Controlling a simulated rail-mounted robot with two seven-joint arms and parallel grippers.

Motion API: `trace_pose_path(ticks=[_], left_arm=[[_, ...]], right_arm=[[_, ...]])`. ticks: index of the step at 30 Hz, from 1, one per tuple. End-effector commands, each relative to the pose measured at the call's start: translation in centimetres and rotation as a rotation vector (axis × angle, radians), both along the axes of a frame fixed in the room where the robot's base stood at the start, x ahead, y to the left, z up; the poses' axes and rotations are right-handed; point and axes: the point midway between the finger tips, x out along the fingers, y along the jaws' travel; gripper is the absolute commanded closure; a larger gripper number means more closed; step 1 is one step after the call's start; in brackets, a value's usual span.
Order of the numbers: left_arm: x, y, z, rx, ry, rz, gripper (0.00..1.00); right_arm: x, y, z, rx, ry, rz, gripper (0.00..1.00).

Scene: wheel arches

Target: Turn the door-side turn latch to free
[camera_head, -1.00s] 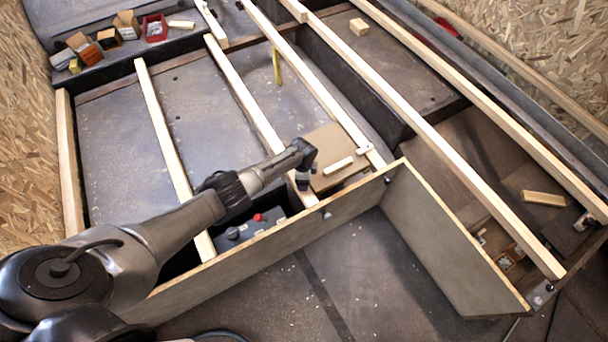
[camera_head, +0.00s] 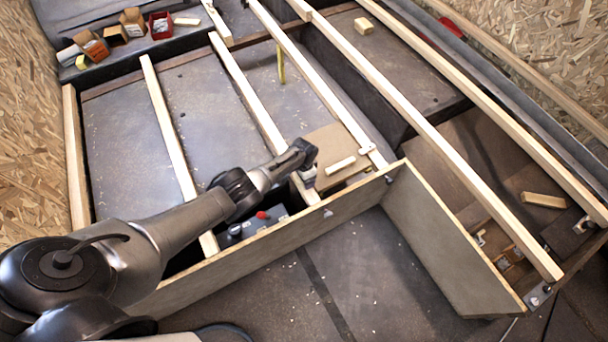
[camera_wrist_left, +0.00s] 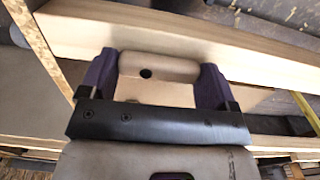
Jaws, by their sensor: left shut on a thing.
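My left gripper (camera_head: 308,178) is low over the front end of a pale slat (camera_head: 245,95), just behind the plywood front panel (camera_head: 270,235). In the left wrist view the purple fingers of the gripper (camera_wrist_left: 156,80) are shut on a pale wooden turn latch (camera_wrist_left: 155,68) with a dark hole in it. The latch lies beside a long wooden slat (camera_wrist_left: 180,38). In the head view the gripper hides most of the held latch. Another small pale latch piece (camera_head: 367,149) sits on the slat to the right. My right gripper is not in view.
A dark box with a red knob (camera_head: 262,215) stands below and left. The panel's top edge passes close in front. Open boxes (camera_head: 132,22) stand at the back left.

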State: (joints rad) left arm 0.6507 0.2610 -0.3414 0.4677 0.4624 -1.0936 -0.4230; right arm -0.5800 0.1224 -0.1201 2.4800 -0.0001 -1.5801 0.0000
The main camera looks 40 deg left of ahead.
Motion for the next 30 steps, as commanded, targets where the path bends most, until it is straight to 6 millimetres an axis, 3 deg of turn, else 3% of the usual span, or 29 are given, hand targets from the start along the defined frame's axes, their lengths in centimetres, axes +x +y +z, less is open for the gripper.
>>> trace_pose_path(ticks=[13,14,18,26,30], left_arm=[[0.2,0.0,0.2,-0.002,-0.003,0.009,0.41],[0.2,0.0,0.2,-0.002,-0.003,0.009,0.14],[0.1,0.0,0.2,-0.001,-0.002,0.008,0.01],[0.1,0.0,0.2,0.000,-0.001,0.007,0.00],[0.0,0.0,1.3,0.000,-0.001,0.007,0.00]], right_arm=[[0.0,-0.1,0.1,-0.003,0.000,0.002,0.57],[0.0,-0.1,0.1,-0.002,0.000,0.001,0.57],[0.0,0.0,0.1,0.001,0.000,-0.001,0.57],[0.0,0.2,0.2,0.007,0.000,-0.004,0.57],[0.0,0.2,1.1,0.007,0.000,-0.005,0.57]])
